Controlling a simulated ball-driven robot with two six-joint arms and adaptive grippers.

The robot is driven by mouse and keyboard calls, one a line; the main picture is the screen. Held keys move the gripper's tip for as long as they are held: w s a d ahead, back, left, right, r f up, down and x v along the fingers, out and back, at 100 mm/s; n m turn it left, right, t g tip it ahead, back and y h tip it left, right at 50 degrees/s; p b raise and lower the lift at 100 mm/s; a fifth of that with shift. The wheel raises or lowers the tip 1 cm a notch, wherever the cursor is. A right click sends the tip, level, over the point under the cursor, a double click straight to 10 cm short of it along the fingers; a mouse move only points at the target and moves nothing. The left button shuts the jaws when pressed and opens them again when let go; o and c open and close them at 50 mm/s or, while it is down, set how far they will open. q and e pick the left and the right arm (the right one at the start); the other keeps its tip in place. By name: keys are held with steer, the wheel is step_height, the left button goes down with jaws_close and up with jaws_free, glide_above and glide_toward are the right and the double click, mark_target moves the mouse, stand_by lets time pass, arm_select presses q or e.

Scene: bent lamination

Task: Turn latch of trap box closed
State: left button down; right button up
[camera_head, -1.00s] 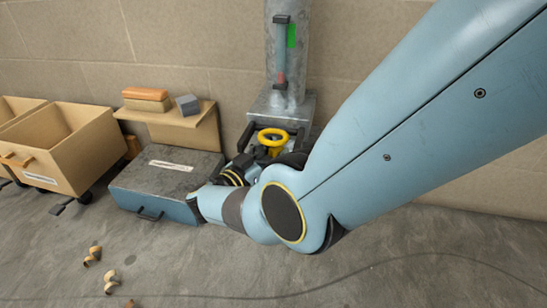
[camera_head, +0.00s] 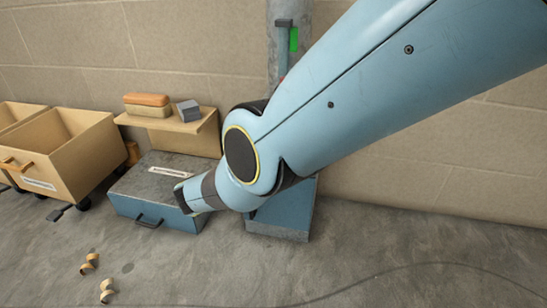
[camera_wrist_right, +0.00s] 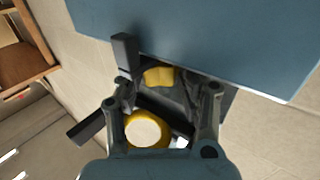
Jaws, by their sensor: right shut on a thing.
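In the right wrist view my right gripper (camera_wrist_right: 165,92) is closed around a yellow part (camera_wrist_right: 160,76) among dark bars, under a large blue-grey surface. I cannot tell whether this part is the latch itself. A round yellow knob with a pale face (camera_wrist_right: 147,131) shows nearer the palm. In the head view my right arm covers the gripper and most of the trap box area. A blue-grey box (camera_head: 283,217), likely the trap box, shows below the arm at the foot of the wall. My left gripper is not in view.
A grey-topped drawer box (camera_head: 158,215) stands left of the arm. A wooden shelf (camera_head: 206,127) above it holds an orange-tan block (camera_head: 147,104) and a grey block (camera_head: 188,110). Wooden bins (camera_head: 78,160) stand far left. Curled shavings (camera_head: 88,264) lie on the floor.

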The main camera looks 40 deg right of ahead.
steer(key=shift+s, duration=0.1)
steer(key=o, duration=1.2)
steer(key=shift+c, duration=0.2)
